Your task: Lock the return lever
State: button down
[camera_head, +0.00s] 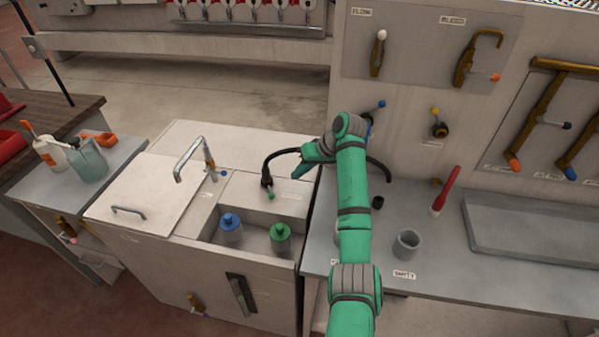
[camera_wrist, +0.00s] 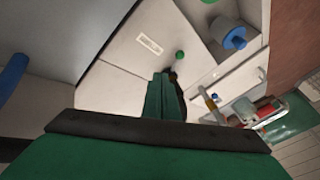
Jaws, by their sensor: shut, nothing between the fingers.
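My gripper (camera_head: 298,174) is shut and empty, pointing down-left over the white cabinet top, beside the black hose. Just below and left of its tips is a small lever with a green knob (camera_head: 270,195), next to the black hose's foot. In the wrist view my shut fingers (camera_wrist: 167,80) end close to the green knob (camera_wrist: 180,55). I cannot tell whether they touch it. A label (camera_wrist: 149,43) lies beside this lever, but its text is too small to read. I cannot confirm from the labels which lever is the return lever.
A tap (camera_head: 190,160) with a blue-knobbed lever (camera_head: 222,173) stands on the left. A blue-capped bottle (camera_head: 230,228) and a green-capped bottle (camera_head: 280,236) sit in the cabinet's recess. The black hose (camera_head: 278,154) arches by my gripper. A grey cup (camera_head: 405,244) stands on the right bench.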

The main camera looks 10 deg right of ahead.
aim_at(270, 192)
jog(key=x, duration=0.6)
jog(key=shift+f, duration=0.25)
jog(key=shift+s+a+f, duration=0.1)
jog(key=shift+a+f, duration=0.05)
jog(key=shift+a, duration=0.4)
jog(key=shift+a+f, duration=0.15)
jog(key=shift+a, duration=0.35)
jog(key=shift+s+a+f, duration=0.1)
jog(key=shift+a+f, duration=0.05)
jog(key=shift+a, duration=0.75)
